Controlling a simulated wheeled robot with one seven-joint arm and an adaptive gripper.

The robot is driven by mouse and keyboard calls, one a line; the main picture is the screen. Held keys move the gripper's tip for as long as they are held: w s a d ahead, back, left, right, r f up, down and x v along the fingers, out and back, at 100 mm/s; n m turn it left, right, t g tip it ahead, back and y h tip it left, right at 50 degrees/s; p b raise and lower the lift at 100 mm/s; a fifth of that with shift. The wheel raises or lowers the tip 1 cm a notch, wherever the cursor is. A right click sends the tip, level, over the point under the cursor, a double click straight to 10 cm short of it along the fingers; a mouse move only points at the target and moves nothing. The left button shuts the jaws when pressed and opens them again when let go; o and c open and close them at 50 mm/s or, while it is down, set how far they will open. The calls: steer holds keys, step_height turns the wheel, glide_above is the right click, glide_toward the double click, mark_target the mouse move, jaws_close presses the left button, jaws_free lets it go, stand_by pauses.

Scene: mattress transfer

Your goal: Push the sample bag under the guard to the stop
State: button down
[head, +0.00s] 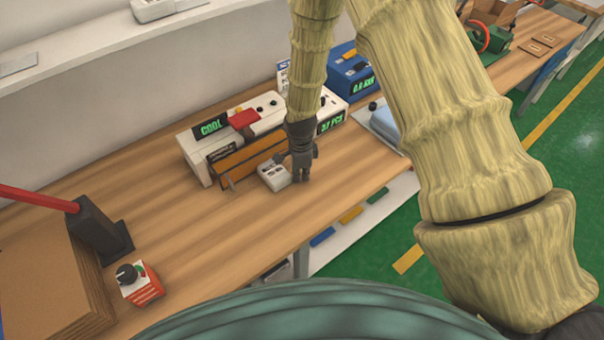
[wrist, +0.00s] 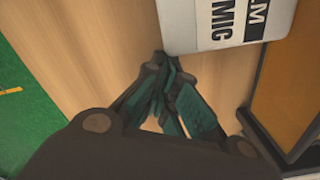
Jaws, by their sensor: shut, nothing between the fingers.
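The sample bag, a small pale grey-white packet (head: 272,177), lies on the wooden bench in front of the sealer. In the wrist view the bag (wrist: 225,22) shows as a white surface with dark lettering at the top, partly out of frame. My gripper (head: 301,174) is shut and empty, low over the bench just right of the bag. In the wrist view its fingertips (wrist: 166,66) are at the bag's edge; contact is unclear. The orange-brown guard (head: 245,157) runs along the sealer's front, beyond the bag. A small grey post (head: 230,183), possibly the stop, stands near its left end.
The white sealer (head: 203,146) with a green COOL display stands behind the guard. A white counter (head: 330,112) and blue device (head: 352,78) stand to its right. A red control box (head: 140,284) sits at front left. The bench left of the bag (head: 180,210) is clear.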

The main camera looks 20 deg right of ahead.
steer(key=shift+w+a, duration=0.15)
steer(key=shift+a, duration=0.7)
steer(key=shift+d, duration=0.1)
steer(key=d, duration=0.4)
steer(key=shift+s, duration=0.25)
steer(key=shift+d+r+b, duration=0.1)
steer(key=shift+r+b, duration=0.2)
steer(key=shift+b, duration=0.1)
step_height(320, 180, up, 9)
steer(key=b, duration=0.3)
steer(key=shift+r, duration=0.2)
